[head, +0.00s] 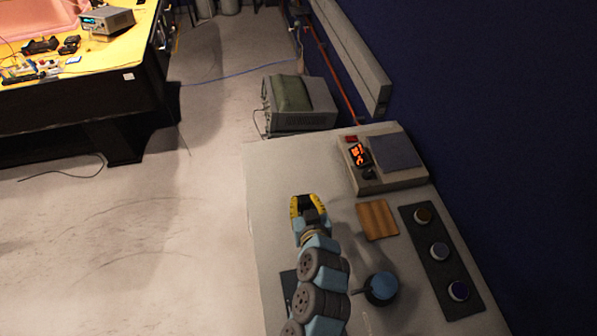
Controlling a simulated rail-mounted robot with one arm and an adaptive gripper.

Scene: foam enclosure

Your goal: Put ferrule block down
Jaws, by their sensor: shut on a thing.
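My gripper (308,206), with yellow and black fingers, is over the left part of the grey bench top (275,165). It is shut on the ferrule block, which is mostly hidden by the fingers and arm; its shape and its gap to the bench cannot be told. A flat square wooden pad (377,220) lies on the bench just right of my gripper, with nothing on it.
A grey device with an orange lit display (360,155) and a dark square plate (395,151) stands behind the pad. A dark strip (449,268) with several round knobs lies right. A blue round item with a handle (381,287) stands in front. The bench's back left is clear.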

